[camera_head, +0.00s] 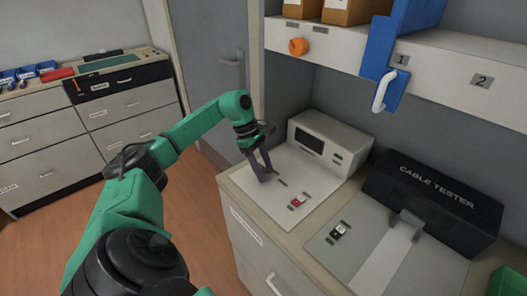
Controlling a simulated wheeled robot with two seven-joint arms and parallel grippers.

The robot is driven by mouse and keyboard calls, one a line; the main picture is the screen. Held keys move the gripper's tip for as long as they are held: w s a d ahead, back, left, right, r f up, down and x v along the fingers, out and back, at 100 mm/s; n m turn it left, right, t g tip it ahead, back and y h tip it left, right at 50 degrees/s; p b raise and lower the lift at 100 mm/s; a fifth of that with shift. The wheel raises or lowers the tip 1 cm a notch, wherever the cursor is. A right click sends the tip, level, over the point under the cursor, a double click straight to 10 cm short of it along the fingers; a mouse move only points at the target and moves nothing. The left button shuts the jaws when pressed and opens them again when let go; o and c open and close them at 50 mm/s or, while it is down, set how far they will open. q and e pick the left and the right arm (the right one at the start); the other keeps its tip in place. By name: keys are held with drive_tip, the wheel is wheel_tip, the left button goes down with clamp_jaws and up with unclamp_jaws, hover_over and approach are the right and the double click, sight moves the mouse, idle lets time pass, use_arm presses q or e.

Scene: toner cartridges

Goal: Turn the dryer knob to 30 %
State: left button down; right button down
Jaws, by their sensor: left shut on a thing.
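My left gripper (262,168) reaches in from the left and points down at the left part of a white bench unit's plate (262,196). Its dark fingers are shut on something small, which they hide. An orange round knob (298,46) sits on the front of the shelf above, well apart from the gripper. No dial reading or percentage can be read. A small red part (298,201) is on the white plate, to the right of the gripper. My right gripper is not in view.
A white box with a dark screen (330,145) stands behind the plate. A black cable tester (433,200) and a grey plate (372,262) are to its right. A blue holder (380,55) hangs from the shelf. Drawers (95,120) stand at the far left.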

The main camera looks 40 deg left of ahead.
use_arm(q)
drive_tip(key=shift+m+g, duration=0.3)
drive_tip(key=shift+m, duration=0.3)
drive_tip(key=shift+c, duration=1.4)
unclamp_jaws()
drive_tip(key=shift+r, duration=0.1)
drive_tip(key=p+v, duration=0.1)
drive_tip(key=v, duration=1.3)
drive_tip(key=shift+a, duration=0.2)
drive_tip(key=shift+r, duration=0.1)
